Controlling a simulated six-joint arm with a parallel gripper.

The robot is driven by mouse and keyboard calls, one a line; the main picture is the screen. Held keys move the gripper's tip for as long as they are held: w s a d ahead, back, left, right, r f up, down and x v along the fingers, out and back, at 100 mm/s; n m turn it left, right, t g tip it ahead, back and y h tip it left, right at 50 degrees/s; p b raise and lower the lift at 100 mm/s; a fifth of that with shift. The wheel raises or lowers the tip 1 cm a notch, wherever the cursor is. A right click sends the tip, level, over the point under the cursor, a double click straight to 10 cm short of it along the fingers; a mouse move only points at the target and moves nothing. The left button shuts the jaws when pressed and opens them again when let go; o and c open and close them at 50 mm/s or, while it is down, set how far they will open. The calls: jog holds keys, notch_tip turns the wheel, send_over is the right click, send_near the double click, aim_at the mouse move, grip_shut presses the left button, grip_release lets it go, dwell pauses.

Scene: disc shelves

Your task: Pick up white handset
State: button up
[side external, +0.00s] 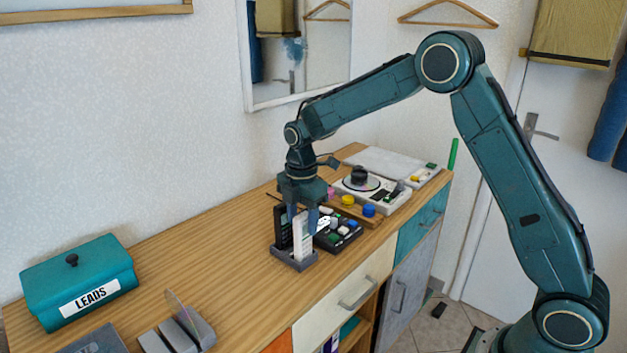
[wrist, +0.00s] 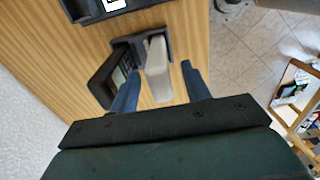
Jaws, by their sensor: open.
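The white handset (side external: 302,241) stands upright in a small grey holder (side external: 296,262) near the front edge of the wooden cabinet top. A black handset (side external: 282,228) stands beside it in the same holder. My gripper (side external: 302,222) points down over the holder, open, with its fingers at the height of the white handset's upper part. In the wrist view the white handset (wrist: 157,68) shows between my two blue fingers (wrist: 159,75), with gaps on both sides. The left finger partly covers the black handset (wrist: 112,80). I cannot tell whether that finger touches it.
A dark button panel (side external: 338,230) lies close right of the holder. Behind it are coloured knobs on a wooden board (side external: 350,208) and a white turntable device (side external: 370,188). A teal LEADS box (side external: 80,280) sits far left. The cabinet top between is mostly clear.

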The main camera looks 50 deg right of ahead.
jog(key=shift+c, duration=0.5)
grip_shut()
jog(key=shift+r, duration=0.15)
notch_tip(320, 180, up, 20)
dwell(0.4)
dwell(0.4)
